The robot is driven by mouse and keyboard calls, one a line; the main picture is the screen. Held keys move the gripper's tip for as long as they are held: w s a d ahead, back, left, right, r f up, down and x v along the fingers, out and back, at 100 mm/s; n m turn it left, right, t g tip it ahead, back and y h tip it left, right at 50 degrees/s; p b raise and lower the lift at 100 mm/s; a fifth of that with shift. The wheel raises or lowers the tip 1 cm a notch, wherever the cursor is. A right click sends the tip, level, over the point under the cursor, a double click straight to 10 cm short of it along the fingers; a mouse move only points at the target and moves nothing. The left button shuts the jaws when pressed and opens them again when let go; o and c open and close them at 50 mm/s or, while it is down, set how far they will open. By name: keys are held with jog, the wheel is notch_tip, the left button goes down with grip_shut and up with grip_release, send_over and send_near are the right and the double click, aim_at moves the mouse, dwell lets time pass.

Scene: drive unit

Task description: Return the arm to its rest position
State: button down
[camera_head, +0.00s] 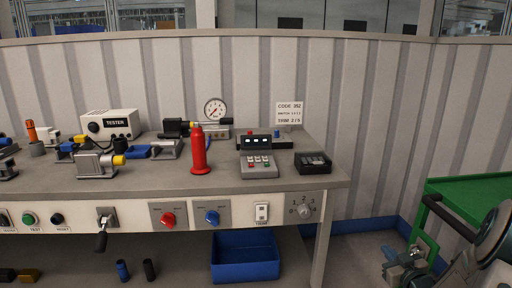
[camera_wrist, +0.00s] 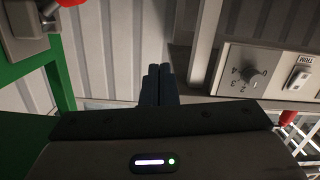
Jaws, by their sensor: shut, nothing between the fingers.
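My gripper (camera_wrist: 158,72) shows in the wrist view, its two dark fingers side by side and closed, with nothing held between them. Past the fingertips is pale ribbed wall; the fingers look clear of it. In the wrist view the bench's front panel with a numbered dial (camera_wrist: 243,70) lies to the right and green metalwork (camera_wrist: 60,72) to the left. In the head view, parts of my arm (camera_head: 490,242) show at the lower right, beside the bench; I cannot make out the fingertips there.
A blue bin (camera_head: 243,258) sits below. A green cart (camera_head: 474,190) stands at right. Floor shows between bench and cart.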

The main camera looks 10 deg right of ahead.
jog(key=s+a+r+m+g+h+p, duration=0.1)
jog(key=a+r+g+p, duration=0.3)
jog(key=a+r+p, duration=0.55)
jog(key=s+a+r+g+h+p, duration=0.15)
jog(key=a+r+g+p, duration=0.35)
jog(key=r, duration=0.7)
jog(key=s+a+r+g+y+p, duration=0.1)
jog(key=s+a+r+g+p, duration=0.1)
jog(key=s+a+r+p, duration=0.3)
jog(key=s+a+r+g+y+p, duration=0.2)
jog(key=s+a+r+p, duration=0.3)
jog(key=s+a, duration=0.8)
notch_tip(320, 180, up, 4)
jog(key=shift+a+f+m+g, duration=0.25)
jog(key=shift+a+m+g, duration=0.05)
jog(key=shift+g, duration=0.1)
jog(key=shift+d, duration=0.15)
